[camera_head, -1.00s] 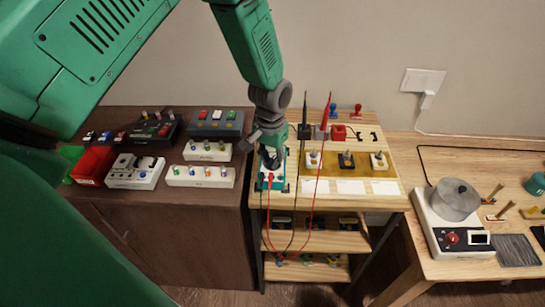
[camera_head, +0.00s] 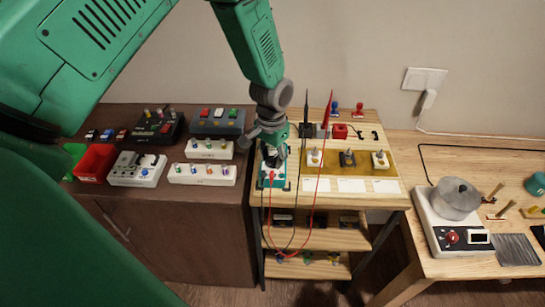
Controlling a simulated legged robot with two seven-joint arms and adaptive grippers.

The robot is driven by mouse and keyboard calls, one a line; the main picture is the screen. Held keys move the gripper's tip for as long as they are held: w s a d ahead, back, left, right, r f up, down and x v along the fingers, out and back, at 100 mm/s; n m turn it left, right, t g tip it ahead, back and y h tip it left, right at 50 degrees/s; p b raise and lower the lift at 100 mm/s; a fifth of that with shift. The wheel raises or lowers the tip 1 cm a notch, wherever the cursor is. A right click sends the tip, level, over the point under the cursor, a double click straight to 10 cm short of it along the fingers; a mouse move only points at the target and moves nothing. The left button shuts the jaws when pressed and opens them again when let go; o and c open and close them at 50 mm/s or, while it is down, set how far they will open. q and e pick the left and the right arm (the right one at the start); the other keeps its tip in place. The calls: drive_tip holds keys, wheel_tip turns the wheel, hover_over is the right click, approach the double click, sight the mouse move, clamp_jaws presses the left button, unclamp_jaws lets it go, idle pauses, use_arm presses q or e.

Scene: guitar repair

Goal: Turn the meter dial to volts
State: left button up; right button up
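The meter (camera_head: 273,181) is a small teal and white box at the left end of the wooden bench top. Red and black leads run from its lower face and hang over the bench front. My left gripper (camera_head: 272,160) comes down from above and is over the meter's upper part, where the dial is hidden behind it. The fingers are small and dark here, so I cannot tell whether they are open or shut, or whether they touch the dial. My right gripper is not in view.
A red probe (camera_head: 326,112) and a black probe (camera_head: 306,113) stand upright behind the meter. Several switches sit on a yellow board (camera_head: 331,168) to its right. Pedal boxes (camera_head: 202,174) crowd the dark cabinet at left. A pot (camera_head: 455,199) stands on the right table.

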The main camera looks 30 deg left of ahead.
sight(272, 159)
use_arm(q)
drive_tip(key=shift+r, duration=0.35)
wheel_tip(272, 159, up, 11)
idle(0.6)
